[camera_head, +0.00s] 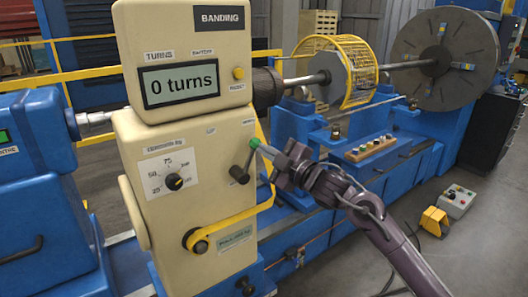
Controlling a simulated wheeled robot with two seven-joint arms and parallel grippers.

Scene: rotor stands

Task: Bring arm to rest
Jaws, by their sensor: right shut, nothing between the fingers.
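My right arm (375,220) reaches in from the lower right. Its gripper (272,160) is shut and empty, in front of the right side of the cream banding machine (185,140). The gripper is close to a short dark lever (245,166) with a green knob (254,143); I cannot tell whether they touch. The machine's display (180,82) reads "0 turns". My left gripper is not in view.
A blue lathe-like bed (330,190) runs behind the gripper, with a shaft, a yellow cage (357,70) and a large grey disc (440,60). A yellow foot pedal (434,221) and grey control box (457,201) lie on the open floor.

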